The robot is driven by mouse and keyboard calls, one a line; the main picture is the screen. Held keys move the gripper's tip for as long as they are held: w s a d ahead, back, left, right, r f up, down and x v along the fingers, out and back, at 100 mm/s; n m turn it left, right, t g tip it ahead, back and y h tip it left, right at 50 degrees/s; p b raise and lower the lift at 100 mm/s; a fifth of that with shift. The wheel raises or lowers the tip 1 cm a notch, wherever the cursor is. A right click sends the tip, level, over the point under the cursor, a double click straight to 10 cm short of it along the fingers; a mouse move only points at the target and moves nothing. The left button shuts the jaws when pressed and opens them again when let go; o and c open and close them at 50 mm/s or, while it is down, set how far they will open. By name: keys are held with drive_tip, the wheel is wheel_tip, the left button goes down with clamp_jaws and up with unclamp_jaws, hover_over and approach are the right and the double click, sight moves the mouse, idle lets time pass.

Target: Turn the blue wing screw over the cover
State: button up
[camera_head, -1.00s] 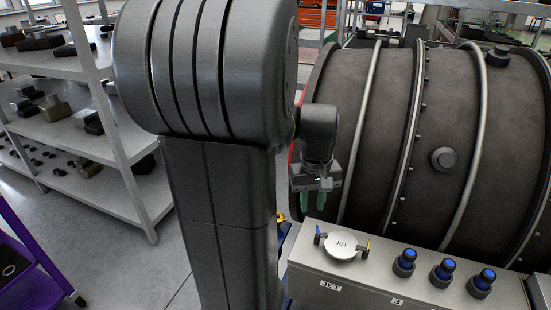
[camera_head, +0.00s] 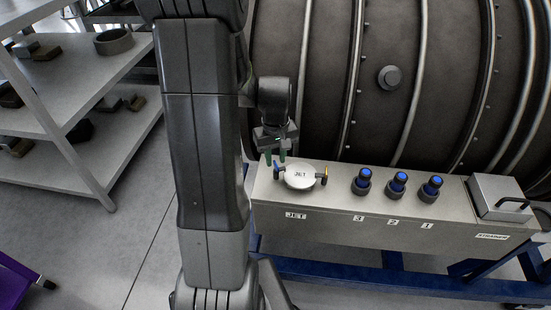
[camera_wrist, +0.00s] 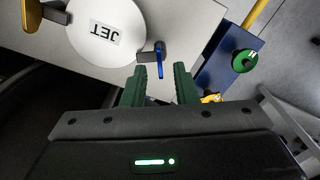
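The round white JET cover (camera_head: 300,176) lies on top of the grey box; it also shows in the wrist view (camera_wrist: 98,35). The blue wing screw (camera_wrist: 159,60) is on a dark lug at the cover's edge, its blue wing upright. In the head view the blue wing (camera_head: 276,165) is at the cover's left side. My gripper (camera_head: 275,159) hangs beside and above that side. Contact cannot be told.
A yellow wing screw (camera_head: 324,171) sits on the cover's other side. Several blue-topped caps (camera_head: 397,184) stand along the box, with a handled strainer lid (camera_head: 497,197) at the right. The big dark engine casing (camera_head: 330,80) rises behind. Shelves (camera_head: 100,150) stand left.

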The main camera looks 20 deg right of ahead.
drive_tip(key=shift+f, duration=0.7)
drive_tip(key=shift+c, duration=0.5)
clamp_jaws()
drive_tip(key=shift+m, duration=0.4)
drive_tip(key=shift+d+m+b, duration=0.1)
drive_tip(key=shift+m+b, duration=0.7)
drive_tip(key=shift+m, duration=1.6)
drive_tip(key=shift+o, duration=0.5)
unclamp_jaws()
